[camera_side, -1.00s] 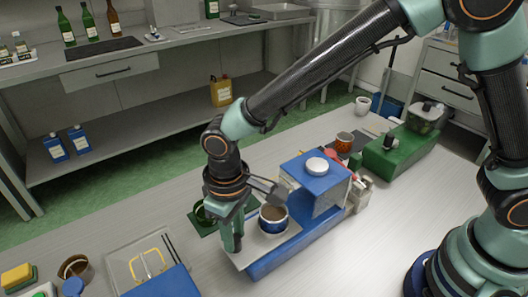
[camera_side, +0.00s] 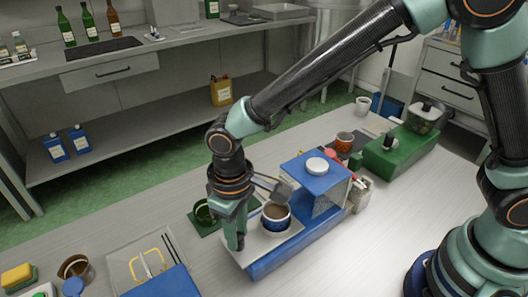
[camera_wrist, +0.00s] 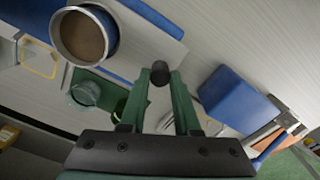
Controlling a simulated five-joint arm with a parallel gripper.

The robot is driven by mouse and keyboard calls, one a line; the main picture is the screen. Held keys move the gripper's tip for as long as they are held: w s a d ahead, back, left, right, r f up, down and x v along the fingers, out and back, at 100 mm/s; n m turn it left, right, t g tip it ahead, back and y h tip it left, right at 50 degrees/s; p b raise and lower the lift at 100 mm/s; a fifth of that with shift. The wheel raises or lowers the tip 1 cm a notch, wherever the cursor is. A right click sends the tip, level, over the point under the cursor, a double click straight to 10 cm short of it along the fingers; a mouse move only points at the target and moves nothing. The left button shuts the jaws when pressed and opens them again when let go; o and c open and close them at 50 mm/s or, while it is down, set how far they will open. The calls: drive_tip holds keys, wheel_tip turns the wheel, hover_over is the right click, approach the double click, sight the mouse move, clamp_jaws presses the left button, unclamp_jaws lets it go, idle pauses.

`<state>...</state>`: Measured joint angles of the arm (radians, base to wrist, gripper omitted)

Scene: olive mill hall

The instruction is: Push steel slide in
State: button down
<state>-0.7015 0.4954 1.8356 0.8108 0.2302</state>
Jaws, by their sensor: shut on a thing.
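The steel slide (camera_side: 256,245) juts from the left side of a blue-topped housing (camera_side: 305,172) and lies along a blue base (camera_side: 275,260). A cup (camera_side: 276,225) with a blue band and brown contents stands on the slide, beside the housing; it also shows at upper left in the wrist view (camera_wrist: 84,36). My gripper (camera_side: 236,238) is at the slide's outer left end. In the wrist view, my fingers (camera_wrist: 160,84) close around a small dark knob (camera_wrist: 160,70). The knob's joint to the slide is hidden.
A green cup (camera_side: 205,212) on a green mat is close behind my gripper. A tray (camera_side: 130,262) with yellow handles and a blue box lie at lower left. A green machine (camera_side: 400,152) and an orange cup (camera_side: 344,139) stand beyond the housing. The front right bench is clear.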

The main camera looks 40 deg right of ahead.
drive_tip(key=d, duration=1)
drive_tip(key=shift+d+r, duration=0.1)
drive_tip(key=shift+d, duration=0.3)
drive_tip(key=c, duration=0.6)
unclamp_jaws()
wheel_tip(320, 180, up, 12)
drive_tip(key=shift+r, duration=0.1)
